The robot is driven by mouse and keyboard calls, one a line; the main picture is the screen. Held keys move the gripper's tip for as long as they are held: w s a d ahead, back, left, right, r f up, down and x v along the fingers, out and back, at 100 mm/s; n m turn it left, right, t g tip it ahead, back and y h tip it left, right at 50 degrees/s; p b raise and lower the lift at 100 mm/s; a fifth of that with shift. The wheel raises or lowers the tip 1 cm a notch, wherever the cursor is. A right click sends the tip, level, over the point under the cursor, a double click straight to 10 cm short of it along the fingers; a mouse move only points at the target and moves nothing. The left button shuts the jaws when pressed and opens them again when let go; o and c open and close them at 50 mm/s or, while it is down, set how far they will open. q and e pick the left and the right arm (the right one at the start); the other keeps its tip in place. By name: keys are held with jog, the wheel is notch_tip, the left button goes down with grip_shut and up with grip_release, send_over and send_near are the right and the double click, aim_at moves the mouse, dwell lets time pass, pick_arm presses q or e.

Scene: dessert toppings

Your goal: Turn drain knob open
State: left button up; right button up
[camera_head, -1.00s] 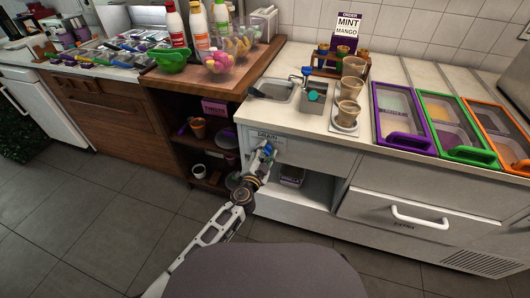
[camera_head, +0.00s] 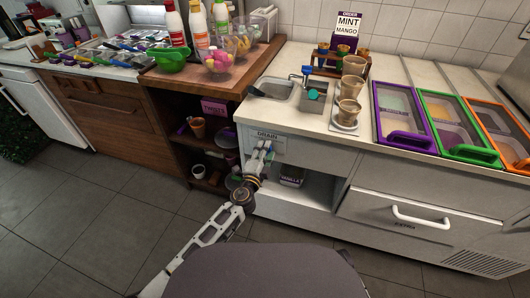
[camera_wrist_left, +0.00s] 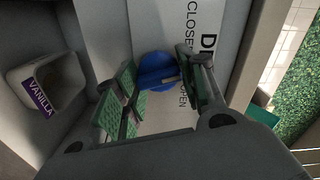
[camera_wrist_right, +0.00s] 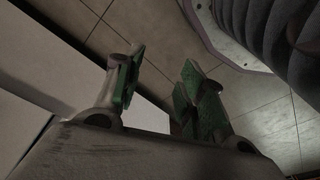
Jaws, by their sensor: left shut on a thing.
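The blue drain knob (camera_wrist_left: 157,70) is mounted on the white panel under the sink, beside a label with the words CLOSED and OPEN (camera_wrist_left: 187,50). In the head view the drain label (camera_head: 268,136) is just above my left gripper (camera_head: 266,150). In the left wrist view my left gripper (camera_wrist_left: 158,83) has its green-padded fingers on either side of the knob and is shut on it. The fingers hide part of the knob. My right gripper (camera_wrist_right: 163,66) is open and empty above the floor, and it is outside the head view.
The sink (camera_head: 272,89) and counter are above the panel. An open white shelf (camera_head: 305,195) with a vanilla-labelled box (camera_wrist_left: 55,85) is below. A wooden cabinet (camera_head: 165,140) stands to the left, a drawer handle (camera_head: 420,217) to the right. The floor in front is free.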

pick_arm(q)
jog(key=m, duration=0.3)
jog(key=shift+f, duration=0.1)
jog(key=m, duration=0.2)
jog(key=shift+m, duration=0.3)
jog(key=m+p, duration=0.1)
jog(key=m, duration=0.2)
jog(key=shift+f+m, duration=0.1)
jog(key=shift+m, duration=1.2)
jog(key=shift+f+m+p, duration=0.1)
jog(key=shift+m+p, duration=0.25)
jog(key=shift+m, duration=0.25)
pick_arm(e)
jog(key=shift+s+d+f, duration=0.1)
jog(key=shift+d+f, duration=0.1)
jog(key=shift+f, duration=0.7)
jog(key=shift+d+f, duration=0.15)
jog(key=shift+f, duration=0.7)
jog(key=shift+s+d+f, duration=0.1)
jog(key=shift+d+f, duration=0.1)
jog(key=shift+f, duration=0.7)
pick_arm(q)
jog(key=o, duration=0.9)
jog(key=shift+o, duration=0.6)
pick_arm(e)
jog(key=shift+w+r, duration=0.2)
jog(key=shift+w, duration=0.05)
